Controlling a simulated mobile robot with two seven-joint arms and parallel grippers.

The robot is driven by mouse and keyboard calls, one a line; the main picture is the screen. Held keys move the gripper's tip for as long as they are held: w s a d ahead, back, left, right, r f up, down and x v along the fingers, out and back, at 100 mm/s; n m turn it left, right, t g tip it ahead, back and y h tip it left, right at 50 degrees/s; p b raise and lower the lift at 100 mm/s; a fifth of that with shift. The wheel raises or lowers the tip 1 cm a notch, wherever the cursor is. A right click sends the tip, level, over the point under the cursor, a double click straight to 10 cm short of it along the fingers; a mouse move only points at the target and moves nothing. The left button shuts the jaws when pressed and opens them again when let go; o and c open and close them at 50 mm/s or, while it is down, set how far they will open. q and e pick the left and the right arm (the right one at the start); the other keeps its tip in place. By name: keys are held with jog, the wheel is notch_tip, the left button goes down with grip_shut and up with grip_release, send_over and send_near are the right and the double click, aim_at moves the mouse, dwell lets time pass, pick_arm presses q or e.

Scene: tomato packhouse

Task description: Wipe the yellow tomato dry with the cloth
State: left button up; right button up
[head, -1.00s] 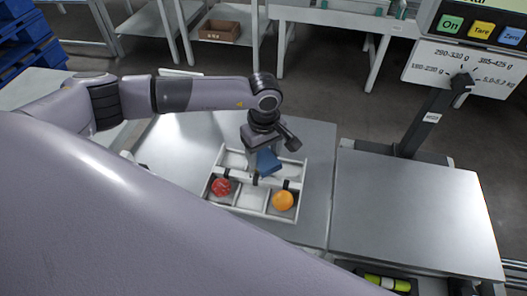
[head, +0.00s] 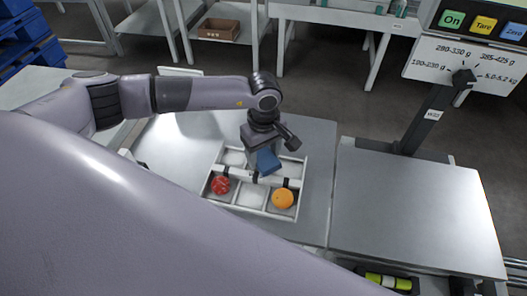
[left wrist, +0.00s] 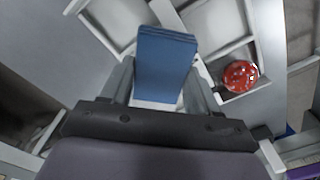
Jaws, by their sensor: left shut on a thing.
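The yellow tomato (head: 284,198), orange-yellow in tone, sits in the front right compartment of a white divided tray (head: 253,211). A red tomato (head: 221,185) sits at the tray's left; it also shows in the left wrist view (left wrist: 240,76), with pale specks on its skin. My left gripper (head: 262,157) is above the tray, shut on the folded blue cloth (head: 268,162). The cloth fills the space between the fingers in the left wrist view (left wrist: 165,62). It is behind the yellow tomato in the head view and apart from it. My right gripper is not in view.
The tray stands on a grey metal table (head: 180,150). A bare metal platform (head: 415,210) lies to its right, with a scale post (head: 430,120) and display (head: 475,25) behind it. A brown box (head: 219,29) is on a far shelf.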

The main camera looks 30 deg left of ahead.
pick_arm(q)
jog(key=shift+w+a, duration=0.1)
jog(key=shift+a, duration=0.05)
jog(key=shift+w+a+f+b, duration=0.1)
jog(key=shift+w+a+b, duration=0.2)
jog(key=shift+a, duration=0.2)
jog(key=shift+w+a+b, duration=0.15)
jog(key=shift+a+b, duration=0.2)
jog(key=shift+a, duration=0.15)
jog(key=shift+s, duration=0.1)
jog(key=shift+s+d+p, duration=0.15)
jog(key=shift+s+d, duration=0.15)
jog(key=shift+d, duration=0.3)
jog(key=shift+s+d+p, duration=0.15)
jog(key=shift+s+d, duration=0.1)
jog(key=shift+d, duration=0.3)
jog(key=shift+w+a, duration=0.1)
jog(key=shift+a, duration=0.05)
jog(key=shift+w+a+b, duration=0.3)
jog(key=shift+a+b, duration=0.05)
jog(key=shift+a, duration=0.15)
jog(key=shift+w+a+b, duration=0.25)
jog(key=shift+a+b, duration=0.05)
jog(key=shift+a, duration=0.2)
jog(key=shift+s+d, duration=0.1)
jog(key=shift+d, duration=0.05)
